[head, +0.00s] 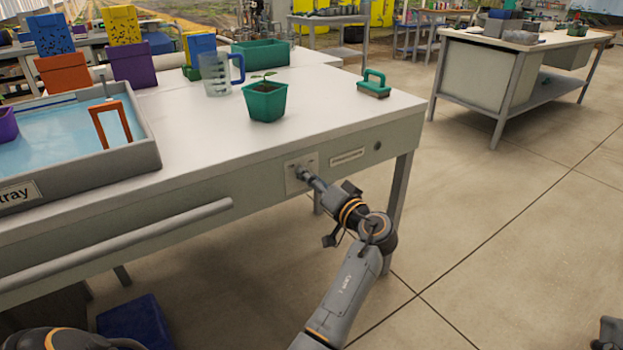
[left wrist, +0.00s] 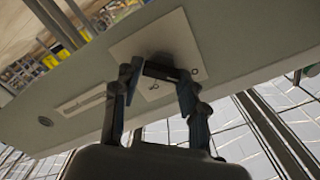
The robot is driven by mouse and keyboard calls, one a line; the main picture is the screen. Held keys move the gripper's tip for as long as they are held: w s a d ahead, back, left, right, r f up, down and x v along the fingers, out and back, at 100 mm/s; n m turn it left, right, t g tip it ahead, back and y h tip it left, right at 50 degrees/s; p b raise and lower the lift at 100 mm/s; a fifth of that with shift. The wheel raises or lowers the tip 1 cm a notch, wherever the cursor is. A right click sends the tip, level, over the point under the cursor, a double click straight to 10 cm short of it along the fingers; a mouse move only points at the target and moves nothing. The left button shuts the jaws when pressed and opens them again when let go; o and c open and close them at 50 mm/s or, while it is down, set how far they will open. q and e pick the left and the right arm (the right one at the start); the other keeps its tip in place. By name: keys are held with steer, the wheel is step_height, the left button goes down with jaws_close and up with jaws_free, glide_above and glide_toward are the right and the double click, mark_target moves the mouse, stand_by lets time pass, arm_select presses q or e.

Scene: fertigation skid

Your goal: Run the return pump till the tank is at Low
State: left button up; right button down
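A light switch plate (head: 300,173) is set in the front of the workbench, and it also fills the upper middle of the left wrist view (left wrist: 183,33). A dark knob (left wrist: 166,72) stands out from it. My left gripper (head: 308,177) is at the plate, with a finger on each side of the knob; the fingers appear closed against its ends. The gripper hides most of the knob's face and any setting marks. A grey tray (head: 150,160) with blue water stands on the bench at left, with an orange frame (head: 107,122) in it. No level marks can be read.
On the bench stand a green pot (head: 265,102) with a seedling, a clear jug (head: 215,75) and a green-handled brush (head: 374,84). A grey rail (head: 120,243) runs along the bench front. A blue box (head: 135,322) is underneath.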

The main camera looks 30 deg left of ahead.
arm_select(q)
steer(key=c, duration=0.5)
arm_select(e)
steer(key=w+d+f+g+h+p, duration=0.1)
steer(key=w+f+g+h+p, duration=0.1)
steer(key=f+g, duration=0.45)
steer(key=w+f+g+h+p, duration=0.1)
steer(key=f+g+h+p, duration=0.2)
steer(key=f, duration=0.6)
steer(key=s+d+f+m+g+h+p, duration=0.1)
steer(key=s+d+f+g+p, duration=0.2)
steer(key=s+f+g, duration=0.4)
steer(key=s+d+f+g+h+p, duration=0.1)
steer(key=s+d+f+g+p, duration=0.2)
steer(key=s+g, duration=0.4)
arm_select(q)
steer(key=shift+f+m+p, duration=0.15)
steer(key=shift+m+p, duration=1.45)
steer(key=shift+m, duration=2.95)
steer(key=shift+f+m+p, duration=0.1)
steer(key=shift+m+p, duration=1.5)
steer(key=shift+m, duration=2.95)
arm_select(e)
steer(key=s+f, duration=0.2)
steer(key=f, duration=0.9)
steer(key=s+f, duration=0.2)
steer(key=f, duration=1)
steer(key=shift+s+d+f, duration=0.2)
steer(key=shift+s, duration=0.2)
